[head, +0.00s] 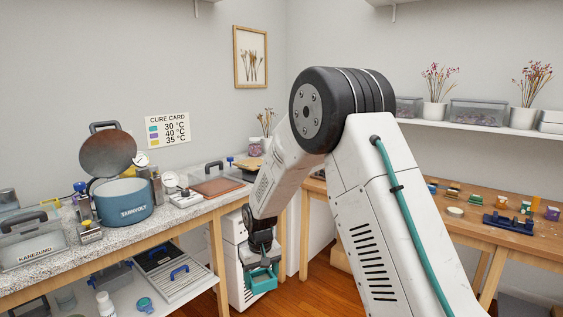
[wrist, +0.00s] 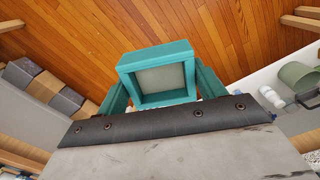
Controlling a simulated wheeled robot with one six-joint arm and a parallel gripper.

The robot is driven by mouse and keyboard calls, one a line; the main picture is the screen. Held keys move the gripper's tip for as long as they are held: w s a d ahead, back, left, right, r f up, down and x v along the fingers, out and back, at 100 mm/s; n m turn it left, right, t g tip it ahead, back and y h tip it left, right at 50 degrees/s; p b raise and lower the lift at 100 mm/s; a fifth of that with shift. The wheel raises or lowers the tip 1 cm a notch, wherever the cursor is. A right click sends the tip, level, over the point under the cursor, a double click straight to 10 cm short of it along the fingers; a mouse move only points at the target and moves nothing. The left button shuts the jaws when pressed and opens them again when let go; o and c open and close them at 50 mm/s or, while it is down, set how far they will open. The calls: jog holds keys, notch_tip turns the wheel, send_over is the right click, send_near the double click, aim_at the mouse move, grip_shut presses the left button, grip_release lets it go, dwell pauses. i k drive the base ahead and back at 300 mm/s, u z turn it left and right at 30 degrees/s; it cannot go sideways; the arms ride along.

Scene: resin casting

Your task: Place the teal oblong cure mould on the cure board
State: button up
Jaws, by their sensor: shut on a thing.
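My gripper (head: 261,262) hangs low in front of the gap between the counter and the wooden table, over the floor. It is shut on the teal cure mould (head: 263,281), held clear of any surface. In the wrist view the mould (wrist: 156,52) shows as a thick teal frame around a pale grey middle, between the teal fingers of my gripper (wrist: 160,88). A flat reddish-brown board (head: 217,186) lies on the counter. A pale grooved panel (head: 172,270) with a blue handle-like piece is on the shelf below. I cannot tell which is the cure board.
The speckled counter (head: 165,222) bears a blue pot (head: 122,203) with its lid raised, a clear box (head: 33,240) and small gauges. The wooden table (head: 450,197) at right holds a dark blue rack (head: 508,223) and several small coloured pieces. A cure card (head: 168,130) hangs on the wall.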

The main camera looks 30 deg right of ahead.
aim_at(253, 162)
jog(key=z, duration=0.75)
jog(key=i, duration=0.65)
jog(key=z, duration=0.6)
jog(key=i, duration=1.5)
jog(key=u, duration=0.9)
